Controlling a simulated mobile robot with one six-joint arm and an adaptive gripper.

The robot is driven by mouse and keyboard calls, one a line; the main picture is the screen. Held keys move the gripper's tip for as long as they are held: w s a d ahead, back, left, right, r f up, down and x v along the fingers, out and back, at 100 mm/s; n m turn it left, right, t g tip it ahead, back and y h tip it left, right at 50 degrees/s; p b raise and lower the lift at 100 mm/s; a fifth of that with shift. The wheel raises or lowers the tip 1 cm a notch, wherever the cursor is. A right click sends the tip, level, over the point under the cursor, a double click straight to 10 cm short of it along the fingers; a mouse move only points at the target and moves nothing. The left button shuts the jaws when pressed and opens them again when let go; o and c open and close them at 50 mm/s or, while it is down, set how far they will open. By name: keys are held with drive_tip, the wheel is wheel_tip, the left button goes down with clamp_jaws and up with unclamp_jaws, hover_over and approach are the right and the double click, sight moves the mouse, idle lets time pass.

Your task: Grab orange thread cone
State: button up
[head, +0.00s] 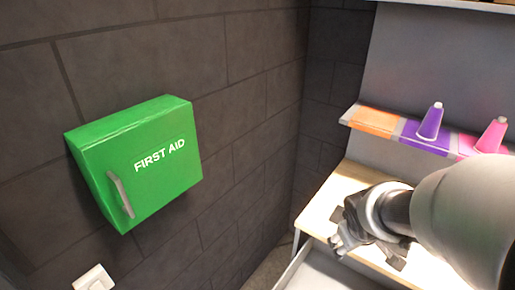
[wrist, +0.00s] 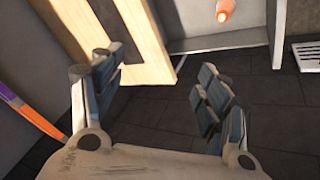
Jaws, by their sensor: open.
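In the head view my gripper (head: 352,236) hangs over the front of the wooden worktop (head: 335,194).
A shelf edge has orange (head: 375,121) and purple sections. A purple cone (head: 431,121) and a pink cone (head: 491,136) stand there; no cone shows on the orange section. A grey drawer-like box (head: 318,273) is below the worktop. A green first aid box (head: 140,165) hangs left.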

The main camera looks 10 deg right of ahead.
drive_tip(key=w+d+f+n+y, duration=0.1)
drive_tip(key=d+f+n, duration=0.15)
drive_tip(key=f, duration=0.55)
drive_tip(key=w+d+f+n+y, duration=0.1)
drive_tip(key=d+f, duration=0.2)
drive_tip(key=f, duration=0.5)
drive_tip(key=s+a+f+y+p, duration=0.1)
drive_tip(key=s+a+f+y, duration=0.15)
drive_tip(key=f, duration=0.35)
drive_tip(key=s+a+f+y, duration=0.1)
drive_tip(key=a+f+y, duration=0.15)
drive_tip(key=f, duration=0.45)
drive_tip(key=shift+n+t, duration=0.4)
drive_tip(key=shift+n, duration=0.15)
drive_tip(key=shift+b+x, duration=3.1)
drive_tip(key=shift+x, duration=5.75)
drive_tip(key=shift+s+a+r, duration=0.1)
drive_tip(key=shift+a, duration=0.05)
drive_tip(key=shift+c, duration=0.4)
